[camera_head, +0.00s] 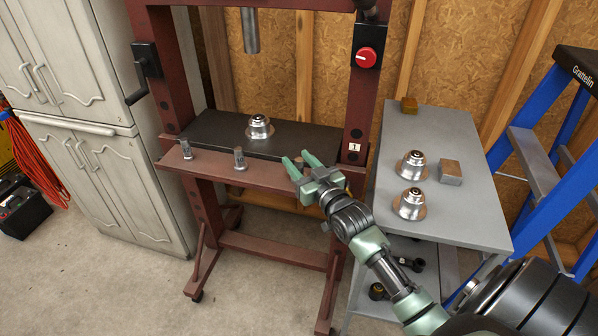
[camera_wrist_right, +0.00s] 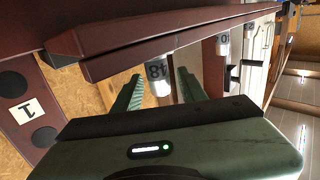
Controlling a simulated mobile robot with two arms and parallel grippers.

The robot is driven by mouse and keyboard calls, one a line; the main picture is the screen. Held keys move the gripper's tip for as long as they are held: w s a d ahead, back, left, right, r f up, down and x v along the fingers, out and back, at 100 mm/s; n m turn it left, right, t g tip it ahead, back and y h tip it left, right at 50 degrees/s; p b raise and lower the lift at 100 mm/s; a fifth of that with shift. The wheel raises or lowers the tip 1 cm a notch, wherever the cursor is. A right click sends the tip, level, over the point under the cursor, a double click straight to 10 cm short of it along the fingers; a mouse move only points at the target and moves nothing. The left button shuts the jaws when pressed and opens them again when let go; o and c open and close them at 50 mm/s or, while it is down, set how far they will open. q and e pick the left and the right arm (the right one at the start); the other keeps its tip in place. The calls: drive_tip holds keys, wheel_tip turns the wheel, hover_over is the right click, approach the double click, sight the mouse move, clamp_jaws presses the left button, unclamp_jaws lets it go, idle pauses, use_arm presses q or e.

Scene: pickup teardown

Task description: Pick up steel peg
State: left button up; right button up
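Two small grey steel pegs stand upright on the front ledge (camera_head: 210,164) of the red-brown press. One peg (camera_head: 240,158) is near the ledge's middle and the other peg (camera_head: 186,149) is near its left end. My right gripper (camera_head: 298,158) is open and empty, to the right of the nearer peg and apart from it. In the right wrist view, a peg marked 48 (camera_wrist_right: 157,72) shows between the two green fingers, beyond their tips. The other peg (camera_wrist_right: 223,44) shows farther off. My left gripper is not in view.
A silver flanged part (camera_head: 258,127) sits on the black press plate (camera_head: 212,132). A grey side table (camera_head: 464,213) at right holds two similar parts, a metal block (camera_head: 451,172) and a brass-coloured block (camera_head: 409,105). A blue ladder (camera_head: 528,113) stands far right.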

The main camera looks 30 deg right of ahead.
clamp_jaws()
idle(1.2)
